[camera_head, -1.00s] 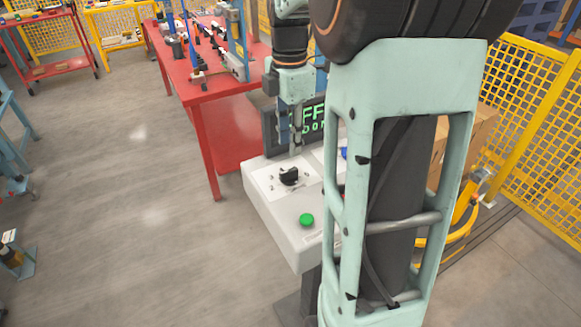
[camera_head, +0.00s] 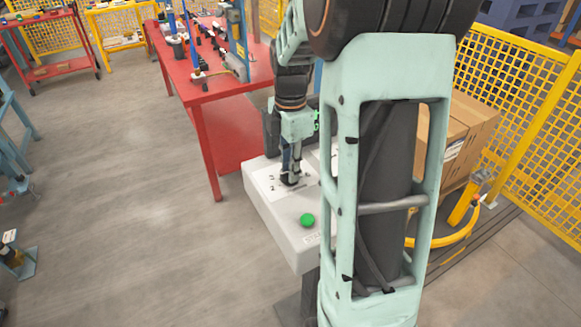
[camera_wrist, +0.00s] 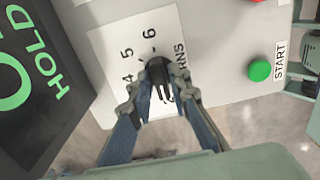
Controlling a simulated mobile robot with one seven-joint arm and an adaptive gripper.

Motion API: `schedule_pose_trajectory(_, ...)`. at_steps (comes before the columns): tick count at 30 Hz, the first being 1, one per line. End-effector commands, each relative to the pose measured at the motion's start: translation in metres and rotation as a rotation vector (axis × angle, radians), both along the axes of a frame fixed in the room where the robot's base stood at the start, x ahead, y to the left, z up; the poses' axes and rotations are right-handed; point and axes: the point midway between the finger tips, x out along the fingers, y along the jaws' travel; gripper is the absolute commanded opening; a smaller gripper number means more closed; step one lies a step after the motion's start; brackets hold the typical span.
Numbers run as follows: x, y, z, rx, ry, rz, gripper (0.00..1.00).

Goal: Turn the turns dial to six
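The turns dial is a black knob (camera_wrist: 158,72) on a white plate (camera_wrist: 112,50), with the printed numbers 4, 5 and 6 visible beside it. The lettering beside the dial is partly covered. In the wrist view my gripper (camera_wrist: 158,80) is open with one finger on each side of the knob. I cannot tell whether the fingers touch it. In the head view my gripper (camera_head: 290,178) is down at the dial and hides most of it. Which number the dial points to is unclear.
A green START button (camera_wrist: 259,71) sits on the same white console (camera_head: 262,205); it also shows in the head view (camera_head: 307,220). A dark display (camera_wrist: 30,75) with green lettering, including HOLD, stands beside the plate. A red table (camera_head: 205,95) is behind the console.

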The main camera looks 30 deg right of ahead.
Motion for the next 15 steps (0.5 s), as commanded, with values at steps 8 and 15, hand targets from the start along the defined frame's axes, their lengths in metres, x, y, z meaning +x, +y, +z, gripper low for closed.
schedule_pose_trajectory(8, 0.0001, 0.0, 0.0003, 0.0, 0.0, 0.0, 0.0)
schedule_pose_trajectory(15, 0.0002, 0.0, 0.0005, 0.0, 0.0, -0.026, 0.0)
